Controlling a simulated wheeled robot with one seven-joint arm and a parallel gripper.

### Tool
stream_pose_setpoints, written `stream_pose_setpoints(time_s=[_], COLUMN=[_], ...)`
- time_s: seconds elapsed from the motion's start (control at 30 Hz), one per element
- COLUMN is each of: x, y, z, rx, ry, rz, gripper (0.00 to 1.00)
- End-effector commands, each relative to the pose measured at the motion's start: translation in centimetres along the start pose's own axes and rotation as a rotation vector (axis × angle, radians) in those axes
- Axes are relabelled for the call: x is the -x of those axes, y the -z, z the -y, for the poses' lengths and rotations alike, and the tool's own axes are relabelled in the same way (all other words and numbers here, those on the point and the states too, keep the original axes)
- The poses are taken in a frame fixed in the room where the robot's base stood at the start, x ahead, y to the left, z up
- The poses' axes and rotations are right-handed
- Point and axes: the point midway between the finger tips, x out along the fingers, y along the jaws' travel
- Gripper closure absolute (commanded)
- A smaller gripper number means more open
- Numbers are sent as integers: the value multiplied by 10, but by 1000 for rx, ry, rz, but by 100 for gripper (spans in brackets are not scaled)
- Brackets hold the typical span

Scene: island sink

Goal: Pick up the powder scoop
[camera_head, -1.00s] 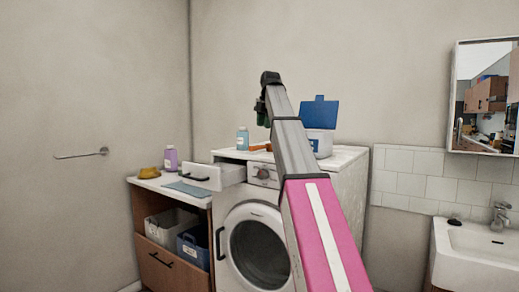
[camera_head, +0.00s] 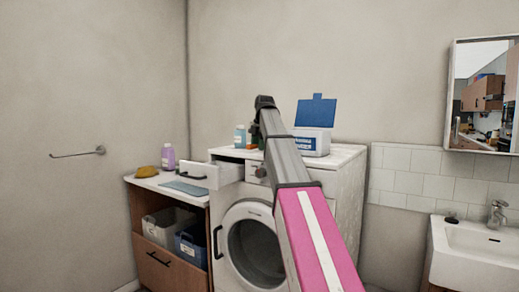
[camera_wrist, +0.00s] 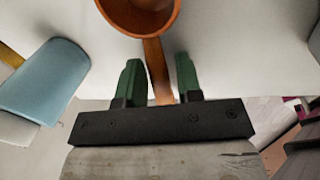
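The orange powder scoop (camera_wrist: 140,15) shows at the top of the wrist view, its round cup partly cut off by the frame edge. Its handle runs down between the two green fingers of my gripper (camera_wrist: 157,64). The fingers are open, with a visible gap on each side of the handle. In the head view my gripper (camera_head: 257,134) points down over the washing machine top, and my arm hides most of the scoop there.
A white powder box (camera_head: 313,141) with a raised blue lid stands right of my arm. A light blue bottle (camera_head: 240,137) stands to the left. Below it the detergent drawer (camera_head: 228,173) is pulled out. A counter (camera_head: 150,183) with a purple bottle (camera_head: 168,157) lies further left.

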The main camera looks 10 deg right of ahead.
Motion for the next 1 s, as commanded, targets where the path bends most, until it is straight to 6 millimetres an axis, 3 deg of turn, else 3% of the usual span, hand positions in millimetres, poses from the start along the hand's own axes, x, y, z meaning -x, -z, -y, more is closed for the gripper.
stream_pose_setpoints(time_s=[0.23, 0.27, 0.33, 0.77, 1.0], x=[-4, -4, -4, -3, 4], y=[0, 0, 0, 0, 2], z=[0, 0, 0, -1, -13], rx=[0, 0, 0, 0, -1], ry=[0, 0, 0, 0, 0], rz=[0, 0, 0, 0, 0], gripper=[68, 74, 97, 97, 97])
